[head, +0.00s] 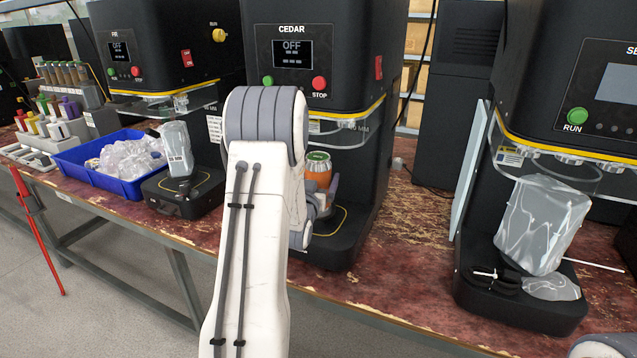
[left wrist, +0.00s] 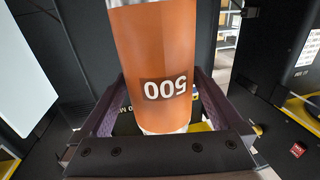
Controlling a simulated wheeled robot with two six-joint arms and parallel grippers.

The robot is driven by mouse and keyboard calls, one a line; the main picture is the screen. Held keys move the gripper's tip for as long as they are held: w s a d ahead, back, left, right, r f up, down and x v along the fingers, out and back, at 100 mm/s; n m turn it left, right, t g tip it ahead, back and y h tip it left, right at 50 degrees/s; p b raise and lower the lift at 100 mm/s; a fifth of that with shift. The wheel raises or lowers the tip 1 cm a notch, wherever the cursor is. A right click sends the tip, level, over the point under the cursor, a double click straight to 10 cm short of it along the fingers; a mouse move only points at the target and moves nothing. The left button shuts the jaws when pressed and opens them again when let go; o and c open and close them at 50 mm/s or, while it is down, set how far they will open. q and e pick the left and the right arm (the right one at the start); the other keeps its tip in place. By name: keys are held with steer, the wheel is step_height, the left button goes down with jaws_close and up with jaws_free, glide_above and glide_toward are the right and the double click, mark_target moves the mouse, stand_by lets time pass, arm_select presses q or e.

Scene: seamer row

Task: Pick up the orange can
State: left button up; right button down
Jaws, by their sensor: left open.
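The orange can (head: 319,171) stands upright at the front of the machine labelled CEDAR, with a green lid and silver top rim. My left arm hides part of it in the head view. In the left wrist view the can (left wrist: 155,60) shows the number 500 upside down. My left gripper (left wrist: 162,88) is open, with one finger on each side of the can and gaps visible between fingers and can. In the head view only a bit of this gripper (head: 328,194) shows beside the can. My right gripper is not in view.
The CEDAR machine (head: 345,60) rises close behind the can, its display reading OFF. A blue bin (head: 100,182) of clear plastic pieces and another machine stand left. A machine with a RUN button (head: 577,116) and a grey wrapped block (head: 543,222) stand right. The bench (head: 415,240) between is clear.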

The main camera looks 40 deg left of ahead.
arm_select(q)
jaws_close()
steer(key=shift+r, duration=0.1)
